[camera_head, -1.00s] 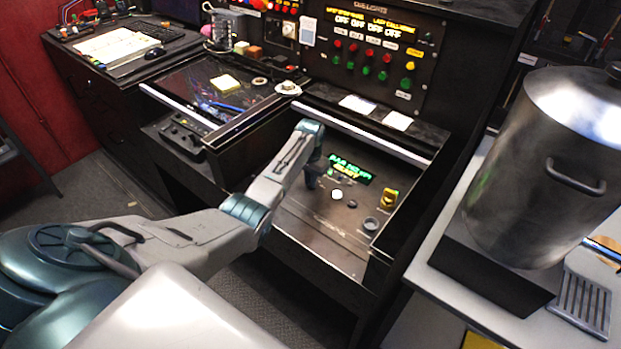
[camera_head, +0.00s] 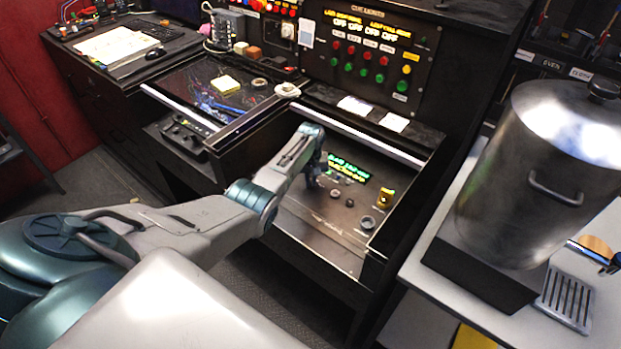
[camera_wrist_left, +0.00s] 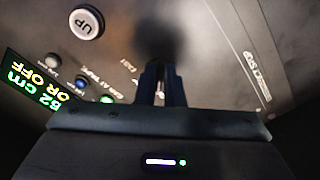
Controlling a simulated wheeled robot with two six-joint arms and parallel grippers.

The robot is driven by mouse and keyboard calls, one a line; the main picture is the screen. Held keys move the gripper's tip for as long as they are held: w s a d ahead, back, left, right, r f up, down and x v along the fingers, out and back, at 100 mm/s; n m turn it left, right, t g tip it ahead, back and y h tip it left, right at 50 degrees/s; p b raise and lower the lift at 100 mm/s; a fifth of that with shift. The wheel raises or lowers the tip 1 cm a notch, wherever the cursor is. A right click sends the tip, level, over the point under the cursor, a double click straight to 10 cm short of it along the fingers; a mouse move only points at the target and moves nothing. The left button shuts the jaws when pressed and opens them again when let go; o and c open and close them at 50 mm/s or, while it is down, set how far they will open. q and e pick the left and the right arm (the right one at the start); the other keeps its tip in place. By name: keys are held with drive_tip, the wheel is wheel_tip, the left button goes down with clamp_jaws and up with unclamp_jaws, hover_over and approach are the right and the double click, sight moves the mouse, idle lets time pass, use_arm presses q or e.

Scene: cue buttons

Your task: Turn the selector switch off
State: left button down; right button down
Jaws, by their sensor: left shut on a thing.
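My left gripper (camera_head: 314,180) reaches down onto the slanted control panel (camera_head: 325,222) at its upper left, beside the small display (camera_head: 349,172). In the left wrist view its two dark fingers (camera_wrist_left: 162,86) are close together, shut on the selector switch (camera_wrist_left: 160,94). The switch is mostly hidden between the fingers; only a small pale part shows. Beside the fingers is a printed label, hard to read. The display in the left wrist view (camera_wrist_left: 32,82) shows "52 cm" and a line ending "OR OFF". My right gripper is out of view.
A round UP button (camera_wrist_left: 86,22), a blue button (camera_wrist_left: 82,82) and a green button (camera_wrist_left: 107,99) sit close to the fingers. A yellow switch (camera_head: 385,197) is at the panel's right. A large steel pot (camera_head: 525,175) stands on the side table at right.

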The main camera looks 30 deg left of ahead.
sight(311, 183)
use_arm(q)
drive_tip(key=shift+n, duration=0.3)
drive_tip(key=c, duration=1.5)
unclamp_jaws()
drive_tip(key=shift+c, duration=0.2)
drive_tip(key=shift+r, duration=0.1)
wheel_tip(311, 183, up, 11)
drive_tip(key=shift+f, duration=0.2)
